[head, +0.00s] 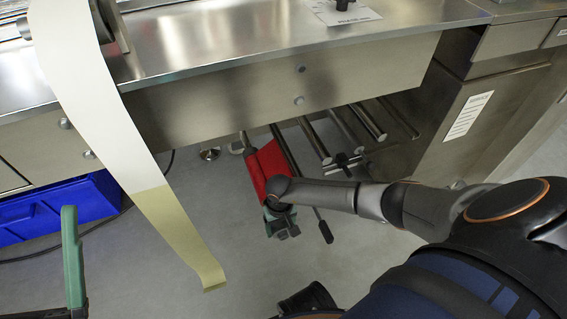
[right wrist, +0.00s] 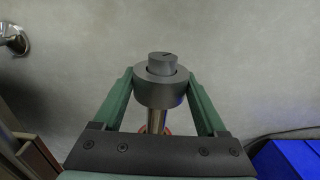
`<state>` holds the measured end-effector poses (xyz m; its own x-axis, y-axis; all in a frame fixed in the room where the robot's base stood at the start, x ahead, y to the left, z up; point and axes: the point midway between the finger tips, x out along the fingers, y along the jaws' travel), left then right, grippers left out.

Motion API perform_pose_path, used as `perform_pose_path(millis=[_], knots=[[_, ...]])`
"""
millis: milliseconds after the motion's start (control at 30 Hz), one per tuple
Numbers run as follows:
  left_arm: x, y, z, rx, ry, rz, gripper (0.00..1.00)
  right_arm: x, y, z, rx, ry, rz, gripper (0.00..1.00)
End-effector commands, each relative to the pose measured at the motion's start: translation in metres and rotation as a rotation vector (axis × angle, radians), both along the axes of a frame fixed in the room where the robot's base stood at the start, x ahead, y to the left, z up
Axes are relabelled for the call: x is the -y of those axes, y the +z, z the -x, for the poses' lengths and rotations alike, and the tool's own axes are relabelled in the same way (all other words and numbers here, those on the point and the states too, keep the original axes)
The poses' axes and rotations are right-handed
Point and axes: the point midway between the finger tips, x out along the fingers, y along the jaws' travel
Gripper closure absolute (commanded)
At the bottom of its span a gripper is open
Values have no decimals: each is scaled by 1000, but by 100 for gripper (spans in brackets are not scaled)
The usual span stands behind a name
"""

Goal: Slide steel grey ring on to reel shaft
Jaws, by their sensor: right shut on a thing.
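The steel grey ring (right wrist: 150,92) sits between the green fingers of my right gripper (right wrist: 160,88) in the right wrist view. The gripper is shut on it. A dark round shaft end (right wrist: 163,62) shows through the ring's hole, and a shiny shaft (right wrist: 156,119) shows below it, so the ring appears to be around the reel shaft's end. In the head view my right gripper (head: 281,219) is at the near end of a red roll (head: 267,163) under the bench; the ring cannot be made out there. Part of my left gripper (head: 73,262) shows at the left edge.
Several bare bars (head: 345,130) stick out under the steel bench (head: 290,85), right of the red roll. A rod with a black handle (head: 325,231) reaches out beside my right gripper. A white-yellow web (head: 150,175) hangs at left. A blue crate (head: 50,212) stands behind.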

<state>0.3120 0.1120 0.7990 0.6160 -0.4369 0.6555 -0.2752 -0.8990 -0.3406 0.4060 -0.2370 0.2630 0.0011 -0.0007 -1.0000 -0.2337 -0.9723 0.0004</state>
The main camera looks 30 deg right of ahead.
Motion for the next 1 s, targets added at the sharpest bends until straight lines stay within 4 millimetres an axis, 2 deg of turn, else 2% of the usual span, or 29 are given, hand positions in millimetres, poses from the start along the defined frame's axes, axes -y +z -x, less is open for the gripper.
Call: perform_pose_path(millis=[700, 1000], knots=[[-1, -1, -1, -4, 3, 1, 0, 14, 0, -65, 1, -2, -1, 84], [-1, -1, 0, -3, 3, -2, 0, 19, 0, -83, 0, 0, 0, 84]])
